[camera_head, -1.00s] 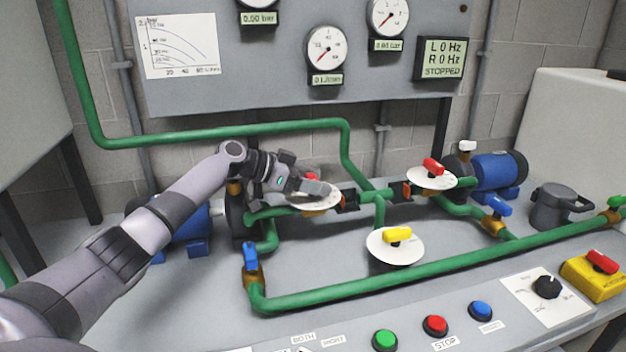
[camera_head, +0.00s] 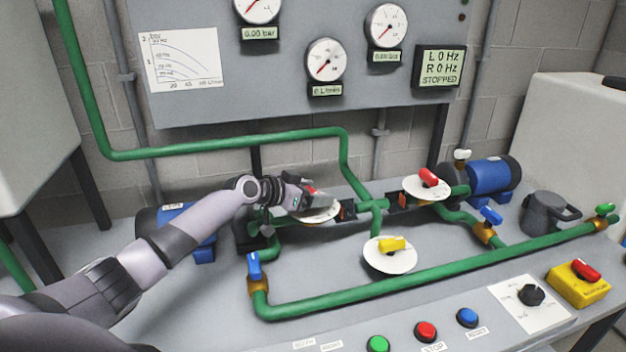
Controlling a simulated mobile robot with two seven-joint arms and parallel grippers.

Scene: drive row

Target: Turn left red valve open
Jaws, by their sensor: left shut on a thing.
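The left red valve (camera_head: 312,190) sits above a white round dial plate (camera_head: 322,215) on the green pipework, left of centre. My left gripper (camera_head: 314,198) is over the dial and shut on the red valve handle. The gripper hides most of the handle, so its exact angle is hard to tell. A small bit of red shows at the gripper's tip. My right gripper is not in view.
A second red valve (camera_head: 428,177) on its dial stands to the right. A yellow valve (camera_head: 392,244) stands in front. A blue-handled valve (camera_head: 254,266) and a green pipe (camera_head: 420,270) run along the front. Gauges and a display (camera_head: 439,66) reading STOPPED hang behind.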

